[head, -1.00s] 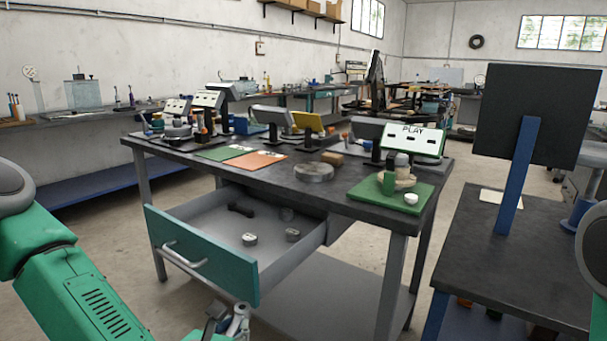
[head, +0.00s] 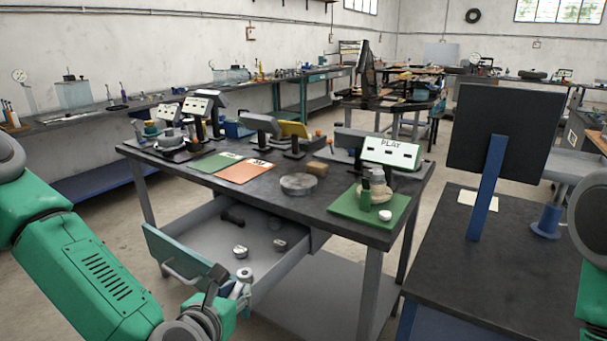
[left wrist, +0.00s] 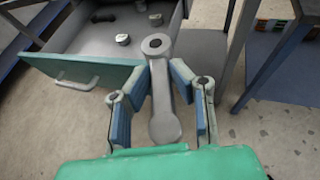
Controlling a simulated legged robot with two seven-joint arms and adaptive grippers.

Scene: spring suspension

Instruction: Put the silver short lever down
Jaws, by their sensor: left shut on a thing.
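The silver short lever (left wrist: 161,95) is in my left gripper (left wrist: 163,92), clamped between the two blue finger pads. Its ring end points away from my wrist and its rounder end lies toward my palm. In the head view the left gripper (head: 228,287) is in front of the open drawer's teal front, and the ring end of the lever (head: 244,274) shows just above it. The lever is off any surface. My right gripper is not in view; only part of the right arm shows at the right edge.
The open grey drawer (head: 200,232) holds a dark part (head: 233,217) and two small silver parts. The tabletop (head: 250,190) above carries a green mat (head: 340,207), an orange card (head: 245,172), a round metal dish (head: 298,184) and several displays. A second dark table (head: 480,265) stands at right.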

